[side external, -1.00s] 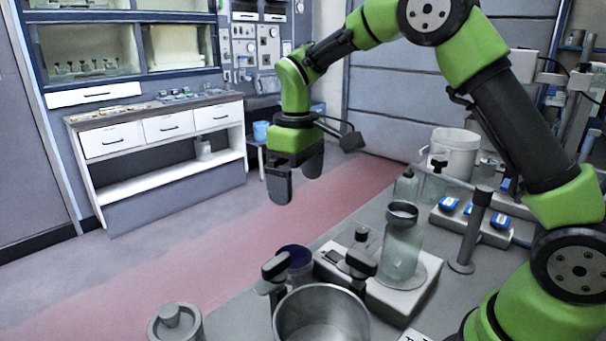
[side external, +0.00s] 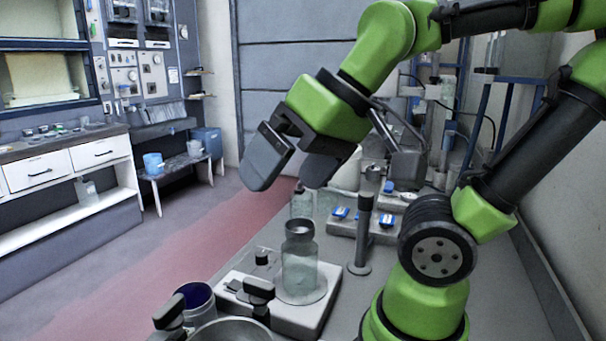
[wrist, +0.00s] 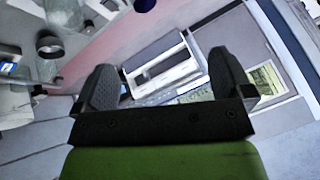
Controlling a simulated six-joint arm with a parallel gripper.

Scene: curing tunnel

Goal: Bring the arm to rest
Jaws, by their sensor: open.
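My gripper (side external: 290,165) is open and empty, held in the air above the bench in the side external view. Its two dark fingers are spread apart and tilt down to the left. In the wrist view the fingers of my gripper (wrist: 164,85) show wide apart with nothing between them. A clear glass jar (side external: 299,268) stands on a white plate device (side external: 318,318) below the gripper, apart from it. The jar also shows at the upper left of the wrist view (wrist: 47,66).
A metal pot (side external: 232,332) and a dark blue cup (side external: 195,298) stand at the front. A post on a round base (side external: 362,235) and a tray with blue items (side external: 345,228) stand behind the jar. A white-drawer cabinet (side external: 100,152) is across the floor at left.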

